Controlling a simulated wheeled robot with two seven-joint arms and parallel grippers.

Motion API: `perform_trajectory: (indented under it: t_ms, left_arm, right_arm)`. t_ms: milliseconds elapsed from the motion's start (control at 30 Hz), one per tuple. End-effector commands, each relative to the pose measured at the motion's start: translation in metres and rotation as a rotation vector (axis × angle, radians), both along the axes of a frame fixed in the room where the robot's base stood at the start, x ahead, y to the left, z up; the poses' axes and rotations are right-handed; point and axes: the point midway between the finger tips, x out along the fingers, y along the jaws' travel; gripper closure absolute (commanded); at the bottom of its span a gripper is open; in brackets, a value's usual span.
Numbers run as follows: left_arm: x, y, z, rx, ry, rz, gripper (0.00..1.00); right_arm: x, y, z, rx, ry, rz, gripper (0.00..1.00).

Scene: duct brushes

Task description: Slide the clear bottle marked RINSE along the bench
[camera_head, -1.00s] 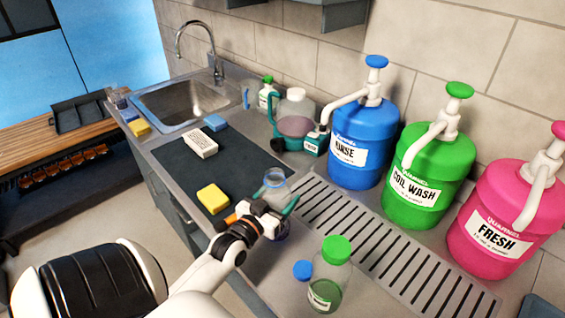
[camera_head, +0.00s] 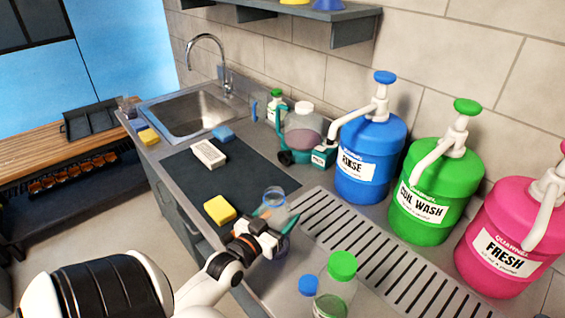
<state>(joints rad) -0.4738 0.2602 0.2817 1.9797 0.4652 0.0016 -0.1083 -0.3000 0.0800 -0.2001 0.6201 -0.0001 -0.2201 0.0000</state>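A clear open-topped bottle (camera_head: 274,200) stands on the bench between the dark mat and the slotted drain. No label can be read on it, as my gripper covers its lower part. My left gripper (camera_head: 275,222) is at this bottle, its teal fingertips at the bottle's sides. I cannot tell whether the fingers press on it. The only RINSE label I can read is on the large blue pump jug (camera_head: 368,160) behind. My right gripper is out of view.
A green-capped clear bottle (camera_head: 337,285) and a blue cap (camera_head: 308,285) stand at the front. A yellow sponge (camera_head: 220,209) and white block (camera_head: 208,154) lie on the dark mat (camera_head: 245,175). Green (camera_head: 436,195) and pink (camera_head: 505,240) jugs stand beyond the slotted drain (camera_head: 370,255).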

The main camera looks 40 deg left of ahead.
Motion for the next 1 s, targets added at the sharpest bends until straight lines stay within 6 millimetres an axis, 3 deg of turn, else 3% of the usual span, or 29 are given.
perform_trajectory:
  t_ms: [400, 867, 900, 1000]
  left_arm:
    - [-0.021, 0.002, -0.001, -0.002, 0.004, 0.000, 0.58]
    - [-0.023, 0.002, -0.001, -0.001, 0.002, 0.000, 0.58]
    - [-0.023, 0.002, -0.001, -0.001, 0.002, 0.000, 0.29]
    - [-0.023, 0.002, -0.001, -0.001, 0.002, 0.000, 0.12]
  right_arm:
    - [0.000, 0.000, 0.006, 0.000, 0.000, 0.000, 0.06]
    - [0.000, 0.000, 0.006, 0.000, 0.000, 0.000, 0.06]
    - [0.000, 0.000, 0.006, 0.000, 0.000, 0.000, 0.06]
    - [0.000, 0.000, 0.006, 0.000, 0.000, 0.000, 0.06]
